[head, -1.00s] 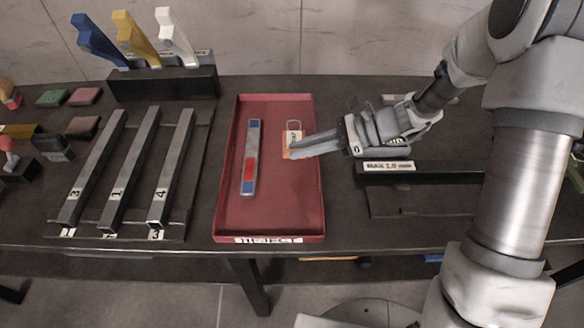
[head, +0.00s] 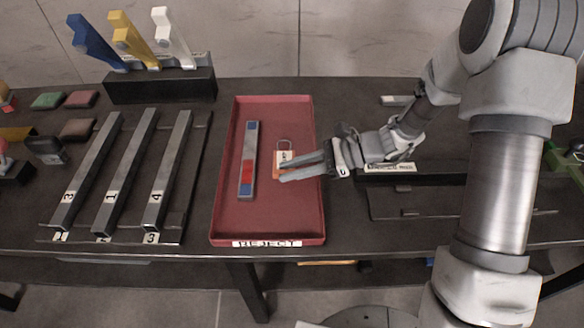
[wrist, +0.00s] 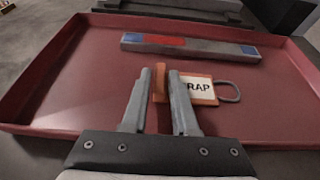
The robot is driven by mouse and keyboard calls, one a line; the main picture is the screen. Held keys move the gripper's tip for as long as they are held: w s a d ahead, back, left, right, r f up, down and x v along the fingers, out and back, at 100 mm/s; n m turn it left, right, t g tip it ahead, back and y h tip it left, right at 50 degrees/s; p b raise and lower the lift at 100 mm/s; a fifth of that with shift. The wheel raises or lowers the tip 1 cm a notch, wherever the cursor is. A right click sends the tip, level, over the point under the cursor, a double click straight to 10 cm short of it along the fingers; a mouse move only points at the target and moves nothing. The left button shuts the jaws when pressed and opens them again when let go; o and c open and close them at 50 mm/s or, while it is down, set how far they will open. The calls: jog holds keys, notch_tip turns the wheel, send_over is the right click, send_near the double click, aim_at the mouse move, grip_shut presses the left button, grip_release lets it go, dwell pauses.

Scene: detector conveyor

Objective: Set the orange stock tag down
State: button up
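The orange stock tag (head: 284,157) is at the right part of the red reject tray (head: 228,222). In the wrist view the tag (wrist: 201,89) shows an orange body, a white label ending in "RAP" and a grey loop at the right. My gripper (head: 283,171) reaches in from the right, low over the tray. In the wrist view, its fingers (wrist: 160,75) are parted, with the tag's raised orange end between them and slim gaps beside it. The right finger hides part of the label. Whether the tag rests fully on the tray floor is hard to tell.
A grey bar with red and blue sections (head: 248,160) lies in the tray, left of the tag. Numbered bars (head: 118,170) stand on a rack to the left. A black rail (head: 430,178) is right of the tray. The tray's front floor is clear.

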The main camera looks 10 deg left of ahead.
jog(key=shift+o, duration=1.1)
jog(key=shift+r, duration=0.15)
jog(key=p+v, duration=0.2)
jog(key=v, duration=1)
jog(key=shift+d, duration=0.1)
jog(key=s+d+r+n+t+h, duration=0.8)
jog(key=s+d+r+n+h, duration=0.5)
jog(key=s+r+n, duration=0.2)
jog(key=shift+s+d+r+t, duration=0.25)
jog(key=shift+s+r, duration=0.25)
jog(key=shift+r, duration=0.45)
